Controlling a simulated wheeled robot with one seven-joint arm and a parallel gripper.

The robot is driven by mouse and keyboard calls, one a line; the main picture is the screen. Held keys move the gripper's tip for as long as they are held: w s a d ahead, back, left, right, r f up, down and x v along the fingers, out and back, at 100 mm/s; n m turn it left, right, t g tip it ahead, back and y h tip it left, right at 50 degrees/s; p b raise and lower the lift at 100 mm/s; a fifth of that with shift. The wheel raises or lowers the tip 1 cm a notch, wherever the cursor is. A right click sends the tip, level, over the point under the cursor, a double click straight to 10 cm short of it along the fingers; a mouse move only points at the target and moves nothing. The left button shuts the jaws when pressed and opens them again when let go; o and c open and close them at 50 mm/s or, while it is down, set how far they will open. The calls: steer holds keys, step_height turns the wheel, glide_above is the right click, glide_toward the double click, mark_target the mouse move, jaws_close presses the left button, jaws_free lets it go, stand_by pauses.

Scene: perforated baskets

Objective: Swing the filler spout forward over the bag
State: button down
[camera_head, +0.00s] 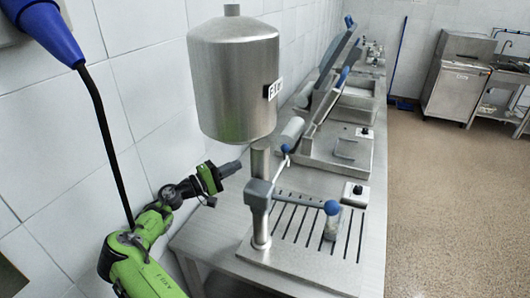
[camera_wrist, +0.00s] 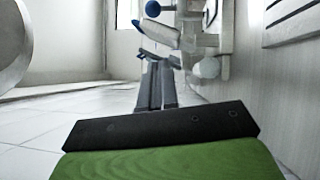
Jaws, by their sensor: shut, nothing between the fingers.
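The steel filler tank (camera_head: 234,85) stands above a bench on a post (camera_head: 261,215). A pale cylinder (camera_head: 292,131) behind the post, with a small blue knob near its lower end, may be the spout. A grey clamp (camera_head: 258,196) on the post carries a lever with a blue ball (camera_head: 332,207). A small translucent object (camera_head: 331,226) below the ball may be the bag; I cannot tell. My gripper (camera_head: 236,167) is shut and empty, left of the post and below the tank, with no clear contact. In the wrist view its fingers (camera_wrist: 156,78) lie together, pointing ahead.
A small box with a black knob (camera_head: 355,194) stands at the right edge. A tiled wall is close on my left. The floor right of the bench is clear.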

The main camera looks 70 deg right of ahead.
mark_target(278, 172)
steer(key=shift+d, duration=0.1)
stand_by(0.3)
steer(key=s+a+p+x, duration=0.2)
steer(key=x, duration=1)
steer(key=shift+s+d+r, duration=0.3)
steer(key=shift+d+r, duration=0.05)
steer(key=shift+r, duration=0.05)
